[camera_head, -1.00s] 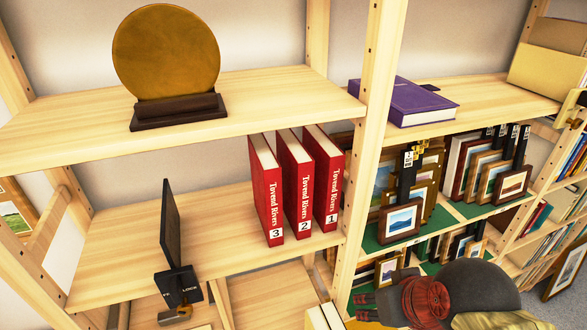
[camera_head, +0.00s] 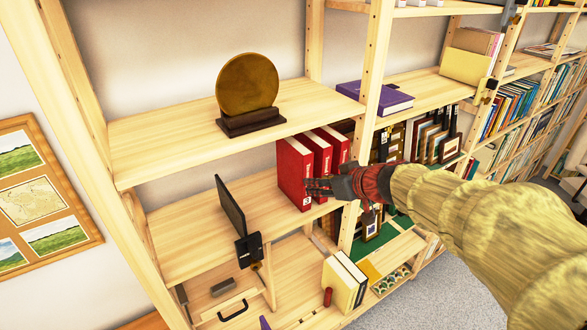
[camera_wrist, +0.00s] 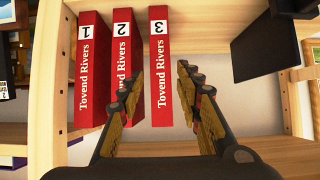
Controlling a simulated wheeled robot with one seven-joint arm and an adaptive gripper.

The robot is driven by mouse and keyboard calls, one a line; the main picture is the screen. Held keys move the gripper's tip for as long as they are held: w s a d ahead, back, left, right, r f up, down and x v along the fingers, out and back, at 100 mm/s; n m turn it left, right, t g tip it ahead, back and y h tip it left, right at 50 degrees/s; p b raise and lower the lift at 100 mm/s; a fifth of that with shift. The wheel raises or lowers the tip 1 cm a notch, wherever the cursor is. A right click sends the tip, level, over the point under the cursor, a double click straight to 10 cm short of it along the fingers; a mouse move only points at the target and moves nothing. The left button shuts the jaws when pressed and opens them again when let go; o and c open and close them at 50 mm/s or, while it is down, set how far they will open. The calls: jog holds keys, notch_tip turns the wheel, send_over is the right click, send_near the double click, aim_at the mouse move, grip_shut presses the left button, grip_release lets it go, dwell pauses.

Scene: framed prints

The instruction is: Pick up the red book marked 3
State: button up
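The red book marked 3 (camera_head: 290,168) stands upright on the middle shelf (camera_head: 190,232), leftmost of three matching red books. In the wrist view its spine (camera_wrist: 160,65) is at the right of the row, with the number 3 at the top. Books 2 (camera_wrist: 122,50) and 1 (camera_wrist: 92,70) stand beside it. My gripper (camera_head: 320,187) is in front of the books and partly covers them in the head view. In the wrist view my gripper (camera_wrist: 162,85) is open and empty. Its fingers appear either side of book 3's spine; contact is not visible.
A black stand (camera_head: 230,206) is left of the books, with free shelf between. The shelf above carries a bronze disc (camera_head: 247,85) and a purple book (camera_head: 385,98). A wooden upright (camera_head: 372,60) rises right of the books.

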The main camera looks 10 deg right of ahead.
aim_at(294, 165)
jog(key=w+a, duration=0.1)
jog(key=w, duration=0.2)
jog(key=w+a+p, duration=0.1)
jog(key=w, duration=0.1)
jog(key=w+a+p, duration=0.1)
jog(key=w, duration=0.2)
jog(key=shift+w, duration=0.35)
jog(key=x, duration=0.5)
jog(key=shift+d+p, duration=0.1)
jog(key=shift+p, duration=0.25)
jog(key=shift+c, duration=0.2)
jog(key=c, duration=0.7)
grip_shut()
jog(key=shift+r, duration=0.15)
